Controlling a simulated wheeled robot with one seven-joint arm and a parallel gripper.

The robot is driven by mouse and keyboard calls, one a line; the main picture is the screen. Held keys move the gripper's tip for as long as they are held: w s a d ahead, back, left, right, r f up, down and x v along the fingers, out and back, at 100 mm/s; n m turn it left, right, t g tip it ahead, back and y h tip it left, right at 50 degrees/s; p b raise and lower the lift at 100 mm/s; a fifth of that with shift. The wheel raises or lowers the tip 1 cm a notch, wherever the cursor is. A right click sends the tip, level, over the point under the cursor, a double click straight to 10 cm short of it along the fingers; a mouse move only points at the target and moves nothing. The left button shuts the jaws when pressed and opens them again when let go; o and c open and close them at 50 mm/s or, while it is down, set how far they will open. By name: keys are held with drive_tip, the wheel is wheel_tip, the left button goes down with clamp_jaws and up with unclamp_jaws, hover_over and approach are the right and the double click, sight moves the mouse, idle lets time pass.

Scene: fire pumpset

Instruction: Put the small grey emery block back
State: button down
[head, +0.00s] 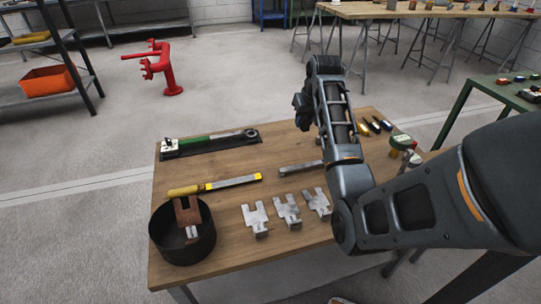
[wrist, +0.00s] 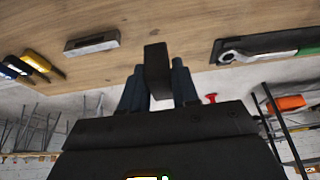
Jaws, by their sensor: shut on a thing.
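My gripper (wrist: 158,82) is shut on a small dark grey block, the emery block (wrist: 157,62), which sticks out between the two fingers in the wrist view. It is held over the wooden table. In the head view my gripper (head: 303,112) is above the table's far edge, and the block cannot be made out there. A light grey metal bar-like piece (head: 299,168) lies on the table below my arm. In the wrist view this piece (wrist: 91,43) shows a dark slot-like face and is apart from my gripper.
On the wooden table (head: 225,266) are a black round pan (head: 169,245), a yellow-handled file (head: 215,186), several metal brackets (head: 287,209) and a wrench in a dark tray (head: 209,143). Several coloured-handled tools (head: 376,124) and gauges (head: 402,142) stand at the right.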

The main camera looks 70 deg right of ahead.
drive_tip(key=w+a+f, duration=0.4)
drive_tip(key=w, duration=0.1)
drive_tip(key=w+a+f, duration=0.2)
drive_tip(key=w, duration=0.1)
drive_tip(key=shift+w+f, duration=0.15)
drive_tip(key=shift+a+f+b, duration=0.1)
drive_tip(key=shift+f+b, duration=0.2)
drive_tip(key=shift+f, duration=1.65)
drive_tip(key=shift+f, duration=0.1)
drive_tip(key=c, duration=0.8)
unclamp_jaws()
drive_tip(key=shift+c, duration=0.2)
drive_tip(key=p+v, duration=0.1)
drive_tip(key=v, duration=1.1)
